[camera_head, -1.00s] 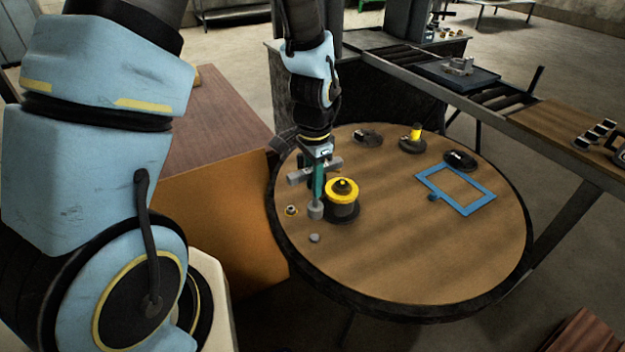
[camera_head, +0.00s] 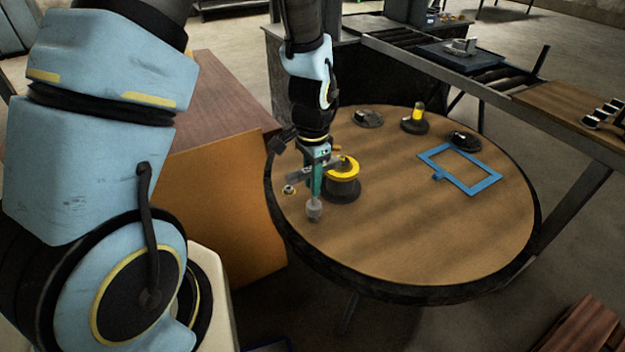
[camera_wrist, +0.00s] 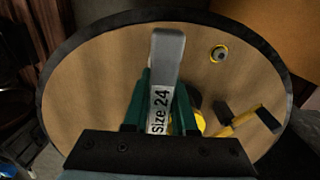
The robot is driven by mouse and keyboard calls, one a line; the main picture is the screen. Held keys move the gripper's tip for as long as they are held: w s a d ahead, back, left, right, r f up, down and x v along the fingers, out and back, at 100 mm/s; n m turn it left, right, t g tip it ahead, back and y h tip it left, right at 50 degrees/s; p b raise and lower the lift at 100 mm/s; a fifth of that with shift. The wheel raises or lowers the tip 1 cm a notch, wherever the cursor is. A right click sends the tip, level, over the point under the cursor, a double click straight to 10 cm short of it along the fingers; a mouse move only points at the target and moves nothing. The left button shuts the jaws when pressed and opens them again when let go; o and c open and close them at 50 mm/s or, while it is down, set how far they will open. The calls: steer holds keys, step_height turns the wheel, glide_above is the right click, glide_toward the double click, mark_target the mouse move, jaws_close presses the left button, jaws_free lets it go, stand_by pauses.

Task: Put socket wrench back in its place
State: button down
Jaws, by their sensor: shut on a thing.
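The grey socket wrench with a "Size 24" label (camera_wrist: 160,108) is held between the green fingers of my gripper (camera_wrist: 155,115) in the wrist view. In the head view my gripper (camera_head: 315,182) points down near the left side of the round table, and the grey round end of the wrench (camera_head: 313,210) hangs below it. I cannot tell whether that end touches the table. My gripper partly hides the wrench. A blue rectangular frame (camera_head: 480,187) lies flat on the right part of the table.
A yellow-topped dark cylinder (camera_head: 343,188) stands just right of my gripper. A small yellow-ringed fitting (camera_head: 289,190) is to its left. Several dark parts, one with a yellow post (camera_head: 417,112), stand at the back. The table's front and middle are clear.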

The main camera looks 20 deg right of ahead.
steer(key=shift+a, duration=0.1)
stand_by(0.6)
steer(key=shift+f+b, duration=0.8)
steer(key=shift+f, duration=0.35)
steer(key=c, duration=0.6)
jaws_free()
steer(key=shift+c, duration=0.2)
steer(key=shift+o, duration=0.2)
steer(key=o, duration=0.5)
steer(key=shift+r, duration=0.1)
step_height(320, 180, up, 9)
steer(key=p, duration=0.7)
